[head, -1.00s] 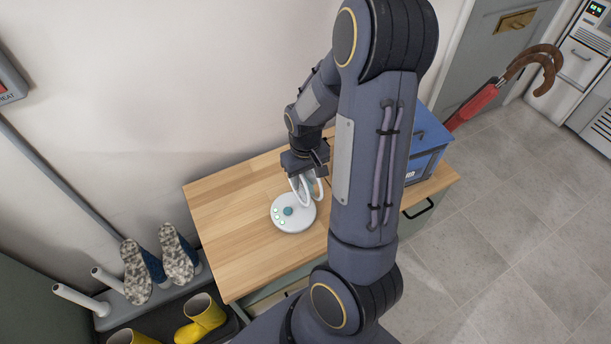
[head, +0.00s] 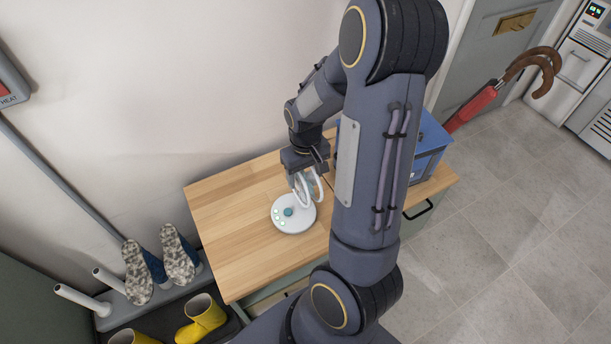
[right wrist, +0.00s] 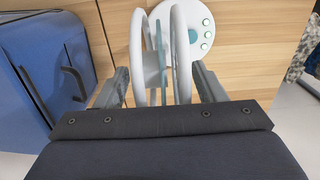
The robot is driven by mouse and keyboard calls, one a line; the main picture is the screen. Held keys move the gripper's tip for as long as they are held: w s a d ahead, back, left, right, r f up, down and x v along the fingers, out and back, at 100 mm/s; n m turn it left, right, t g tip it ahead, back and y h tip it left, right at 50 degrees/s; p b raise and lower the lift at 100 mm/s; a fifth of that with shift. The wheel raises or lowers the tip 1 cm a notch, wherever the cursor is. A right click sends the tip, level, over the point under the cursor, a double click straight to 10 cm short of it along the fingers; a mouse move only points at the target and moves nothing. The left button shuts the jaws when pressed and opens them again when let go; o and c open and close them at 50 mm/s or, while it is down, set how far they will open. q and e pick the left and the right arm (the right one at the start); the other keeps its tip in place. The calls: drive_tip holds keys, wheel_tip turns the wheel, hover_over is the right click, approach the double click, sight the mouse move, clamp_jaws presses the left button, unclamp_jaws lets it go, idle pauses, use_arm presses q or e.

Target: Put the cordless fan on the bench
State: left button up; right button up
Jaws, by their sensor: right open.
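The white cordless fan (head: 293,214) stands upright on its round base on the wooden bench top (head: 232,205). Its teal knob and small green lights show on the base. My right gripper (head: 306,172) is above the fan's head, pointing down. In the right wrist view, the open fingers of my right gripper (right wrist: 162,86) stand on either side of the fan's ring guards (right wrist: 178,60), with visible gaps. My forearm hides part of the bench. My left gripper is not in view.
A blue box (head: 428,148) stands on the bench's right end, behind my arm. A red umbrella (head: 473,107) leans at the right. The bench's left part is clear.

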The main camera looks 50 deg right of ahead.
wheel_tip(320, 180, up, 10)
drive_tip(key=p, duration=0.2)
drive_tip(key=shift+r+p, duration=0.2)
drive_tip(key=shift+p, duration=0.2)
drive_tip(key=s+a+r+t+y, duration=0.1)
drive_tip(key=s+a+r+t, duration=0.1)
drive_tip(key=a, duration=0.4)
drive_tip(key=s+a+r+n+t+y, duration=0.1)
drive_tip(key=s+a+r, duration=0.3)
drive_tip(key=s+a, duration=0.1)
drive_tip(key=s+a+r+n+t+y, duration=0.1)
drive_tip(key=s+a+r+t, duration=0.1)
drive_tip(key=a, duration=0.5)
drive_tip(key=shift+s+r+t+y, duration=0.3)
drive_tip(key=shift+s+r+y, duration=0.1)
drive_tip(key=shift+s+r, duration=0.4)
drive_tip(key=shift+f, duration=0.1)
